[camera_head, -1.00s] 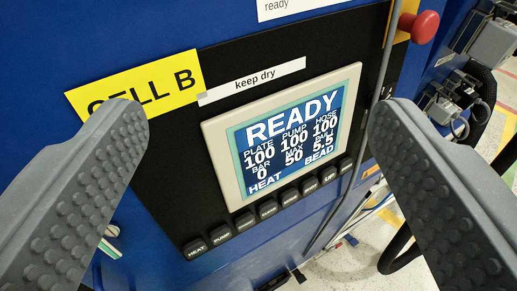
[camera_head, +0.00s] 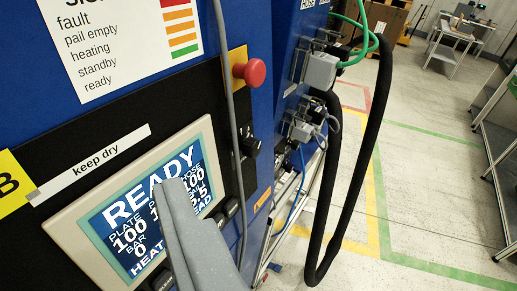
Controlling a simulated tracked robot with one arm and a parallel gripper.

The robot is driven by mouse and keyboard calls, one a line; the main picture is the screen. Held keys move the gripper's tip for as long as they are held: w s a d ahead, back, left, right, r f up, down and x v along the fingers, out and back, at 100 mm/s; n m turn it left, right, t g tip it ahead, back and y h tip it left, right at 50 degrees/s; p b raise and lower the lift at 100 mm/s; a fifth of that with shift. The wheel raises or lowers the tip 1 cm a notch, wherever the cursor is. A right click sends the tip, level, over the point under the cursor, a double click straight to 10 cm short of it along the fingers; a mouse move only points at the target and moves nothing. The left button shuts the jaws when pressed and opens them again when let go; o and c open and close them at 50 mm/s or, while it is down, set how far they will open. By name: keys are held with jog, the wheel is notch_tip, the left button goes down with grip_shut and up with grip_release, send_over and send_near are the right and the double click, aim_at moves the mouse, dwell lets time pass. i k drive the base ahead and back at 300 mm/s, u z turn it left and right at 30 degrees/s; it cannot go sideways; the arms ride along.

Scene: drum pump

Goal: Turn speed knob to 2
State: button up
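A black knob-like control (camera_head: 250,146) sticks out from the panel's right side, beside a grey cable and below the red mushroom button. It may be the speed knob; no scale or number is readable on it. One grey finger of my gripper (camera_head: 182,200) reaches up from the bottom, in front of the display and left of the knob, apart from it. The second finger cannot be made out. The display (camera_head: 128,212) reads READY and is partly covered by the finger. Most keys below it are hidden.
The red button (camera_head: 250,72) sits on a yellow plate. A grey cable (camera_head: 232,120) runs down between display and knob. Grey connector boxes (camera_head: 319,70) and a thick black hose (camera_head: 350,190) loop out at the cabinet's right. Open floor (camera_head: 430,190) lies further right.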

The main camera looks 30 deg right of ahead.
aim_at(251, 148)
jog(key=u, duration=0.55)
jog(key=k, duration=1.15)
jog(key=z, duration=0.8)
jog(key=i, duration=1)
jog(key=u, duration=0.05)
